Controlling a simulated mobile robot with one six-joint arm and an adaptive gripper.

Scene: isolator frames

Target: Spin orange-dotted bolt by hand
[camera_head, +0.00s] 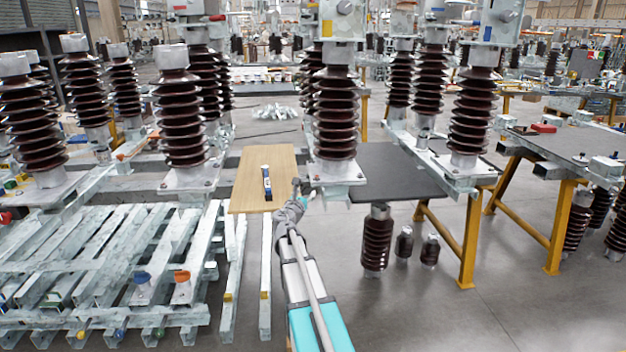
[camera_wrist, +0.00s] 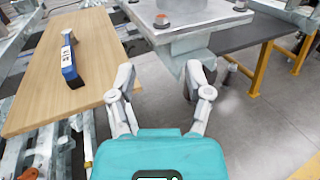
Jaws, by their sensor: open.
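My gripper (camera_wrist: 160,78) is open and empty in the wrist view, its two fingers spread apart. Ahead of it is a pale metal base plate (camera_wrist: 190,48). A bolt with an orange-red dot on top (camera_wrist: 162,19) stands on this plate, beyond the fingertips and not touched by them. Another bolt (camera_wrist: 240,4) with a reddish top is partly cut off at the upper edge. In the head view my gripper (camera_head: 299,188) is beside the left edge of the base plate (camera_head: 338,176) under a dark ribbed isolator (camera_head: 335,110). The dotted bolt is too small to make out there.
A wooden board (camera_head: 250,190) with a blue-and-white tool-like object (camera_head: 267,182) lies left of my gripper. A dark tabletop (camera_head: 390,172) with yellow legs is to the right. Several ribbed isolators surround the area. Galvanised frames (camera_head: 90,250) fill the left; floor at lower right is clear.

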